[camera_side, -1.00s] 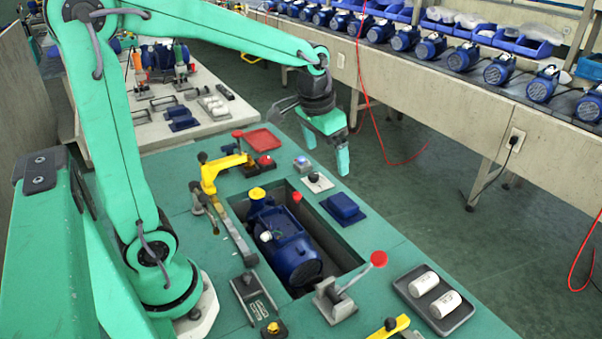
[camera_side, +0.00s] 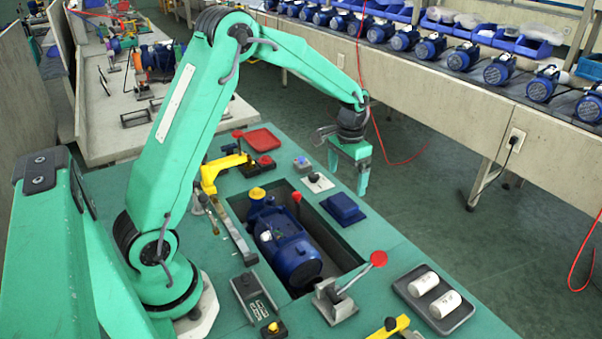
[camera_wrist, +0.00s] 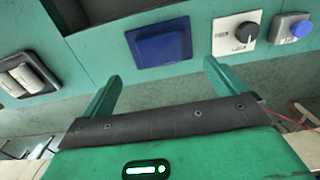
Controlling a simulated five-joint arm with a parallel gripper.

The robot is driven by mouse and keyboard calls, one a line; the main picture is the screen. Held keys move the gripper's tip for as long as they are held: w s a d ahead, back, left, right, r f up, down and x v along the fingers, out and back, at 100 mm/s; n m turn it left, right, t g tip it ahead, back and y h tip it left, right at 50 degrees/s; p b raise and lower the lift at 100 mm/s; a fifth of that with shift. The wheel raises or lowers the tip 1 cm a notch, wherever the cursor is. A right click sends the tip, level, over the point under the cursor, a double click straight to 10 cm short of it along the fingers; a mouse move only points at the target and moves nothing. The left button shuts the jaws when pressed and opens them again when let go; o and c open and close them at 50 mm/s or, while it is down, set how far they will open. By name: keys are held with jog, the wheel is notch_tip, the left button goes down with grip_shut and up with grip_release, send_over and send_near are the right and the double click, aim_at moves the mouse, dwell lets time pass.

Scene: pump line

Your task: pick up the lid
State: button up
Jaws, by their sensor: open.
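The lid, a dark blue squarish block with a flat flange, lies on the green bench (camera_side: 400,265) beside the right edge of the pump's recess (camera_side: 343,208). The wrist view shows the lid (camera_wrist: 160,46) just beyond my fingers, roughly centred between them. My gripper (camera_side: 349,175) hangs over the bench's far right edge, above and behind the lid and apart from it. In the wrist view, my gripper's fingers (camera_wrist: 161,78) are spread wide with nothing between them.
A blue pump (camera_side: 288,250) sits in the recess left of the lid. A black knob on a white plate (camera_side: 317,182) is behind the lid. A red-knobbed lever (camera_side: 340,298) and a grey tray with white cylinders (camera_side: 434,303) are in front. Open floor lies right of the bench.

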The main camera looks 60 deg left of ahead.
aim_at(343, 201)
jog(key=shift+s+f, duration=0.1)
jog(key=shift+f, duration=3.8)
jog(key=c, duration=1.1)
jog(key=shift+r, duration=0.2)
jog(key=shift+r, duration=0.55)
jog(key=r, duration=0.3)
jog(key=shift+s+d+r, duration=0.1)
jog(key=shift+d, duration=0.25)
jog(key=s+d+r, duration=0.1)
jog(key=d+r, duration=0.1)
jog(key=d, duration=0.1)
jog(key=s+d+r, duration=0.1)
jog(key=d+r, duration=0.1)
jog(key=d, duration=0.1)
jog(key=s+d+r, duration=0.2)
jog(key=d, duration=0.2)
jog(key=shift+r, duration=0.2)
